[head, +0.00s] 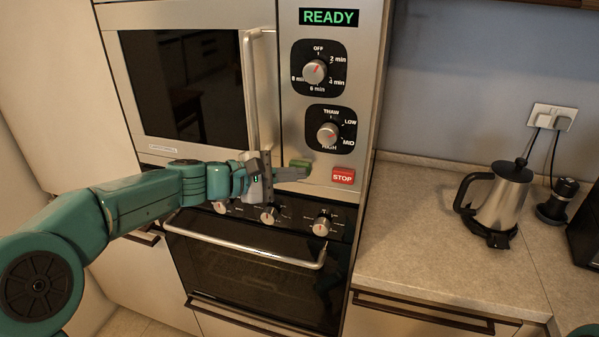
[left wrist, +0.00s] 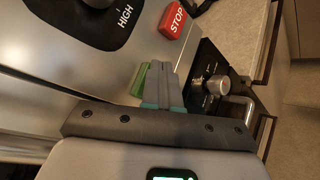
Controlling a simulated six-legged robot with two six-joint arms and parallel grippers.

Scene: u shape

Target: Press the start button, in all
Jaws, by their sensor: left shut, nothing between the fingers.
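The green start button (head: 299,163) is on the microwave's control panel, left of the red STOP button (head: 343,176). My left gripper (head: 304,173) is shut and empty, with its fingertips at the lower edge of the green button and partly covering it. In the left wrist view, the green button (left wrist: 139,79) shows just left of the shut fingers (left wrist: 163,72), and STOP (left wrist: 173,20) is above them. I cannot tell whether the fingertips touch the button. The display (head: 328,17) reads READY. My right gripper is not in view.
The timer knob (head: 315,71) and power knob (head: 327,133) are above the buttons. The microwave door handle (head: 262,90) stands out to the left. An oven with knobs (head: 321,226) and a handle (head: 250,252) is below. A kettle (head: 497,197) stands on the right counter.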

